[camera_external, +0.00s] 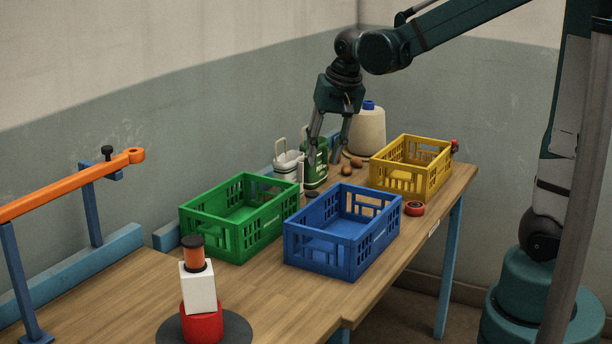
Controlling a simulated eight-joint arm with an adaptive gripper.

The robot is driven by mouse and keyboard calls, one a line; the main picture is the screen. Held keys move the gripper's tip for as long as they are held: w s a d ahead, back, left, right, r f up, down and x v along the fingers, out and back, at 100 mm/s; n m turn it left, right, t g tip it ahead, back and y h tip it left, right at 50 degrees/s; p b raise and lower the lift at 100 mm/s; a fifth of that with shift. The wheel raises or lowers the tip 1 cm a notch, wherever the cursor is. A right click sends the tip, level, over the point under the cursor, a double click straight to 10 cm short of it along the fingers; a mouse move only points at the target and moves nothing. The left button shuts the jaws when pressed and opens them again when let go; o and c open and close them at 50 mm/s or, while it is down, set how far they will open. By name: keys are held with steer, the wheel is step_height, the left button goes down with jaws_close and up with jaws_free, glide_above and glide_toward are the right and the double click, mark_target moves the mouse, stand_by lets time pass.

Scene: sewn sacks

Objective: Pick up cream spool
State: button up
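The cream spool (369,133) stands upright at the back of the table, with a blue top. It is a large cone, and its left edge is partly behind my gripper. My gripper (325,160) points down just left of the spool, in front of it in the picture, over a green can (314,174). Its two fingers are spread apart and I see nothing held between them. I cannot tell whether a finger touches the can or the spool.
A yellow crate (411,180) stands right of the spool, with blue (337,258) and green (232,245) crates nearer. A white container (288,167) stands beside the can. Several small brown pieces (347,170) lie by the spool. A red roll (413,208) lies near the right edge.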

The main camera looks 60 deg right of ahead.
steer(key=w+d+f+m+g+p, duration=0.2)
steer(key=w+d+f+m+p, duration=0.15)
steer(key=w+d, duration=0.45)
steer(key=m+g+p, duration=0.1)
steer(key=m+p, duration=0.2)
steer(key=m, duration=0.1)
glide_toward(313, 193)
steer(key=shift+w+y, duration=0.15)
steer(key=shift+y, duration=0.15)
steer(key=shift+f+b, duration=0.35)
steer(key=shift+f, duration=3)
steer(key=shift+d+f+b, duration=0.1)
steer(key=shift+f+b, duration=0.3)
steer(key=shift+f, duration=2.2)
steer(key=c, duration=0.5)
